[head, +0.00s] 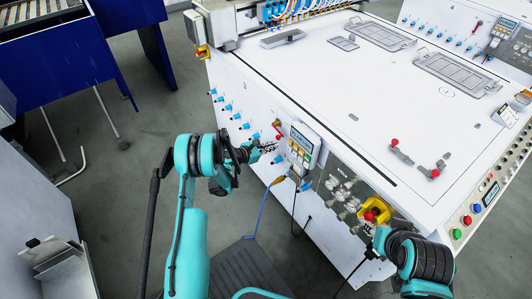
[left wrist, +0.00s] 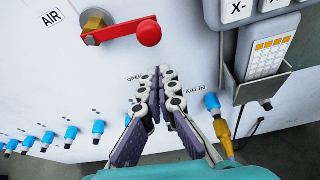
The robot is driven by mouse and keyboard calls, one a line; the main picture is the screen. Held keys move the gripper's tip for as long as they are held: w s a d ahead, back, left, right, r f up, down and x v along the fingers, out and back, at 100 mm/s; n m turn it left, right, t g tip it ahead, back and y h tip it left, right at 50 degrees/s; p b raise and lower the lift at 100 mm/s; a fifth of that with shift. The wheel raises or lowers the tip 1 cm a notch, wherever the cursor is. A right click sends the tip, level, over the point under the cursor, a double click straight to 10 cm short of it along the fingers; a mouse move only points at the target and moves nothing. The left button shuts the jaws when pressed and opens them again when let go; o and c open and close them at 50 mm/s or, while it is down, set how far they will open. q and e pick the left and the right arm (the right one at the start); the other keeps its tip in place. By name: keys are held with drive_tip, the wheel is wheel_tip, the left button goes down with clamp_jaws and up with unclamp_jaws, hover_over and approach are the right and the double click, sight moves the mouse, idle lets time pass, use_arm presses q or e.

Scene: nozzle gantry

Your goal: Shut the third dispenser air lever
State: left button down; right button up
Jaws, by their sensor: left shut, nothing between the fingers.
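A red-handled air lever (left wrist: 140,32) sits on a brass valve (left wrist: 95,22) on the white machine's front panel, beside an AIR label (left wrist: 51,19). Its handle extends to the right of the valve in the left wrist view. It shows small and red in the head view (head: 277,124). My left gripper (left wrist: 162,72) is shut and empty, its tips below the red knob and apart from it in the picture, over a partly hidden OPEN label. In the head view the left gripper (head: 268,147) is in front of the panel. I cannot tell whether this lever is the third dispenser's.
Blue fittings (head: 228,107) line the panel. A yellow box with a red button (head: 374,213) is near my right arm.

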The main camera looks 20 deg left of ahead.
use_arm(q)
drive_tip(key=shift+s+d+r, duration=0.15)
drive_tip(key=shift+r, duration=1.15)
drive_tip(key=shift+r+n+h, duration=0.3)
drive_tip(key=shift+r+n, duration=0.4)
drive_tip(key=shift+r, duration=0.15)
